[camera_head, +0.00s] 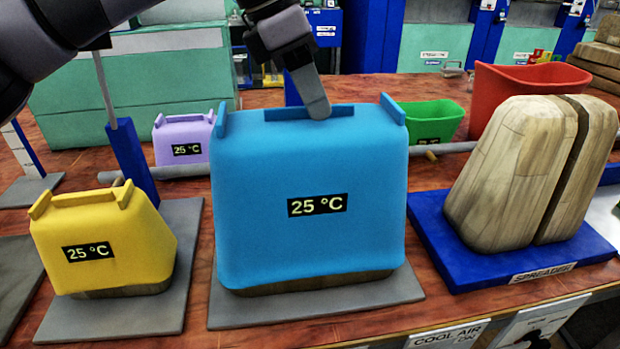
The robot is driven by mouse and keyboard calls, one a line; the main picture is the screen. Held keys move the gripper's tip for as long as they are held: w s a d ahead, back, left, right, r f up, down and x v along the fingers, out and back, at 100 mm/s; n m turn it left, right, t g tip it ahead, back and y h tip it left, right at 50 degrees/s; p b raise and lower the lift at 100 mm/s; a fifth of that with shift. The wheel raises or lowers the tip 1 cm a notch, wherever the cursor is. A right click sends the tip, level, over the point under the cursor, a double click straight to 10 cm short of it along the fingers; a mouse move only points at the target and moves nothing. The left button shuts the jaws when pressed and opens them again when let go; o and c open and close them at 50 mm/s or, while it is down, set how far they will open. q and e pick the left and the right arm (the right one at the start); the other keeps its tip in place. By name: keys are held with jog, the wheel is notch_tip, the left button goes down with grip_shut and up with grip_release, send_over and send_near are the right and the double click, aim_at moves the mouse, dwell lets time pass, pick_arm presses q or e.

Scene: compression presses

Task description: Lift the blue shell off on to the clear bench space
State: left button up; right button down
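The blue shell (310,165), labelled 25 °C, stands upright in the middle, with raised tabs on both sides of its top. It sits over a wooden form (320,285), whose lower edge shows beneath it, on a grey plate (400,290). My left gripper (317,106) comes down from above, its fingertips at the blue bar along the shell's top. I see it edge-on, with one finger showing, so I cannot tell whether it is shut on the bar. My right gripper is not in view.
Left is a yellow shell (105,235) on a grey plate; behind are a purple shell (182,140), green bin (432,122) and red bin (525,95). Right is a split wooden form (515,165) on the blue spreader base (450,255). Bare bench (260,97) shows behind the shell.

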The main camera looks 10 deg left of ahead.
pick_arm(q)
jog(key=shift+f, duration=0.2)
dwell(0.3)
jog(key=shift+c, duration=0.6)
grip_shut()
jog(key=shift+r, duration=0.1)
dwell(0.6)
